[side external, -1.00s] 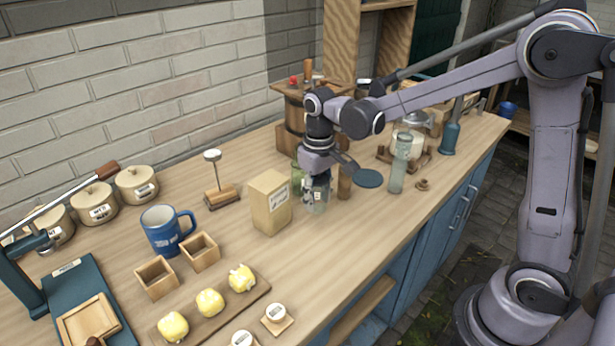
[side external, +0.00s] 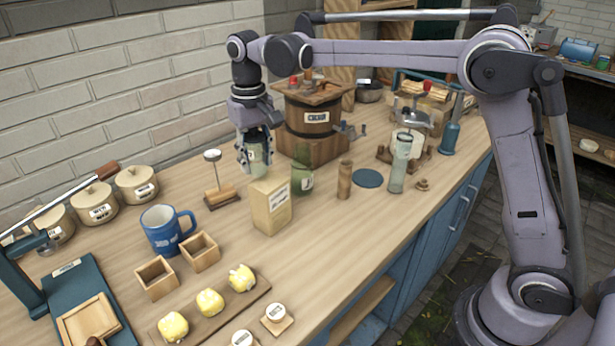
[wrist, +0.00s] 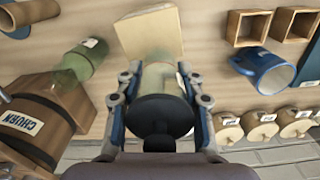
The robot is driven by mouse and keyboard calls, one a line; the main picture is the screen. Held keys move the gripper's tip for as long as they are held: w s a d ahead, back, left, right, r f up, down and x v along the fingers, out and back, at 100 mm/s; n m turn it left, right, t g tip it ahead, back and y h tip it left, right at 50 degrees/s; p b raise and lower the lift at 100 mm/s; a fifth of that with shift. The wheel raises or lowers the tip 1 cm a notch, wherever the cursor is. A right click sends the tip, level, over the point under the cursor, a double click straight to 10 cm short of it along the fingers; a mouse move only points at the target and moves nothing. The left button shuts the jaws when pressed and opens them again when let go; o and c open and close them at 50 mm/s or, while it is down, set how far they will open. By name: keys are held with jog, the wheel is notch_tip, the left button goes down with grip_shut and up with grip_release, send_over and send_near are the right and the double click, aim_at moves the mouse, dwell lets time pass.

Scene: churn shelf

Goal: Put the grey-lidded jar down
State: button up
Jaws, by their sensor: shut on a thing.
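The grey-lidded jar (side external: 258,158) is pale green glass, held upright between the fingers of my gripper (side external: 254,160). In the wrist view, my gripper (wrist: 157,80) is shut on the jar's body (wrist: 162,78), and the dark grey lid (wrist: 160,114) faces the camera. In the side view the jar is behind the cardboard box (side external: 268,208), left of the green bottle (side external: 302,172). I cannot tell whether its base touches the counter (side external: 320,240).
The wooden churn (side external: 308,125) stands to the right of the gripper. A wooden cylinder (side external: 344,180) and a clear bottle (side external: 399,165) stand at the right.

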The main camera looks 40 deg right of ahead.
jog(key=w+d+f+n, duration=0.1)
jog(key=w+d+f, duration=0.3)
jog(key=w+d, duration=0.25)
jog(key=w+d+f+n, duration=0.1)
jog(key=w+d+f, duration=0.2)
jog(key=w+d, duration=0.35)
jog(key=shift+w+f, duration=0.15)
jog(key=shift+f, duration=1.45)
jog(key=shift+w+f, duration=0.15)
jog(key=shift+f, duration=1.4)
jog(key=shift+f, duration=0.55)
jog(key=o, duration=1.3)
